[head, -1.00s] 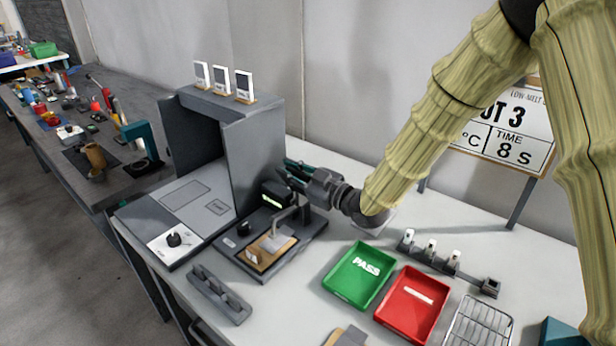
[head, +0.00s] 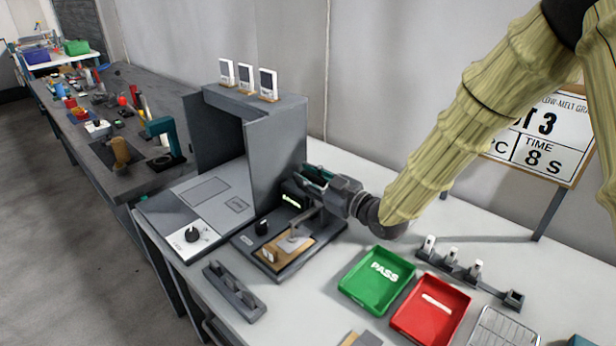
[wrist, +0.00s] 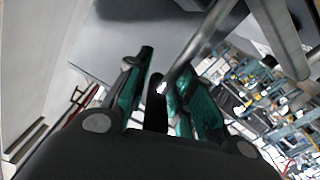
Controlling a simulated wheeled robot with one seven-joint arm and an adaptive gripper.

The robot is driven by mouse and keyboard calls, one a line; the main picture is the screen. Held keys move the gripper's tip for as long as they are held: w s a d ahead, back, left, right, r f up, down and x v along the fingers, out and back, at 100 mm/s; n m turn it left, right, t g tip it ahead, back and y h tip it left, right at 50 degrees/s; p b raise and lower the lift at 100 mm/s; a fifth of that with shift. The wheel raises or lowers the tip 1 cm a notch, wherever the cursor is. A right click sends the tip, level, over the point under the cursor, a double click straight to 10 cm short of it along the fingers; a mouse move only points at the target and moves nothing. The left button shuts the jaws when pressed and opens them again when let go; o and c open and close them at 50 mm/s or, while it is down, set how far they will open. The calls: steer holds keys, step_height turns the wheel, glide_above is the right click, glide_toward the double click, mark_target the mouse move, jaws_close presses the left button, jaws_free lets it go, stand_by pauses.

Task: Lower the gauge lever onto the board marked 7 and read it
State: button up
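The board's small tag is unreadable. My gripper (head: 314,178) is just behind the gauge, at the lever's far end. In the wrist view, the teal-padded fingers (wrist: 158,100) stand apart. A grey bar of the lever (wrist: 195,48) comes down between them to a dark piece, perhaps its handle. Whether the pads touch it is unclear.
A grey cabinet (head: 276,140) stands close left of my gripper. Three white cards (head: 246,78) sit on top. A green PASS tray (head: 352,287) and a red tray (head: 402,318) lie to the right. A slotted grey block (head: 235,292) lies in front of the gauge.

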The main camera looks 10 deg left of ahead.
steer(key=shift+o, duration=0.4)
steer(key=shift+a+r, duration=0.15)
steer(key=v, duration=1.2)
